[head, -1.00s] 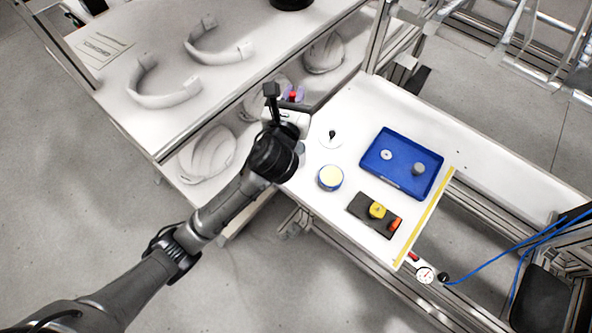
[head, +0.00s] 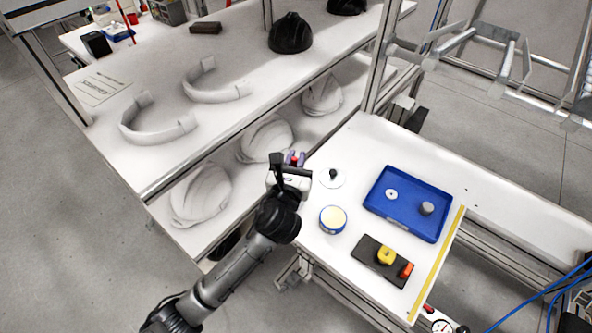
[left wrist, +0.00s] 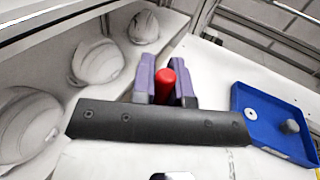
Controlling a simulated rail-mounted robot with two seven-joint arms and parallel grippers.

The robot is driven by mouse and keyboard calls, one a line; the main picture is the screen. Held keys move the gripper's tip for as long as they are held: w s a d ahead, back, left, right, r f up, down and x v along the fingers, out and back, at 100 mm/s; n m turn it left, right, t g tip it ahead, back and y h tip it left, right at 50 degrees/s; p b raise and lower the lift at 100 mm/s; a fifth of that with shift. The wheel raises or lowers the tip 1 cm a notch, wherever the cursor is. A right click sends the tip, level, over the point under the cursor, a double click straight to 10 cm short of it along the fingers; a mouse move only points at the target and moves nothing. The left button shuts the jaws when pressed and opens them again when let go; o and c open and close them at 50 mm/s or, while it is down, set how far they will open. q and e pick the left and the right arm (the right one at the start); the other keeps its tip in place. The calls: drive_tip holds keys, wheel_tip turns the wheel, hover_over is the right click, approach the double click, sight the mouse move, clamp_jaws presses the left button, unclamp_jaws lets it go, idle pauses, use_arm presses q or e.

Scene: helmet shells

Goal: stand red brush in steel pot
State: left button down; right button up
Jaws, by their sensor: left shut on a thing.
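My left gripper (head: 294,160) has purple fingers and is shut on a red cylindrical thing, seemingly the handle of the red brush (left wrist: 166,84). It is held above the left edge of the white side table, beside the helmet shelf. In the left wrist view the red end stands up between the fingers (left wrist: 166,80); the rest of the brush is hidden behind the gripper's dark bar. A small grey cylinder (head: 427,208) stands in the blue tray; I cannot tell whether it is the steel pot. My right gripper is not in view.
The white table holds a blue tray (head: 377,205), a blue-and-white round tin (head: 333,219), a white disc with a black knob (head: 333,178) and a dark block (head: 367,250) with yellow and orange parts. White helmet shells (head: 202,194) lie on the lower shelf.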

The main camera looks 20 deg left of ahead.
use_arm(q)
wheel_tip(320, 180, down, 3)
drive_tip(key=shift+s+b, duration=0.1)
drive_tip(key=shift+b, duration=0.3)
drive_tip(key=shift+f, duration=0.1)
drive_tip(key=c, duration=1.1)
unclamp_jaws()
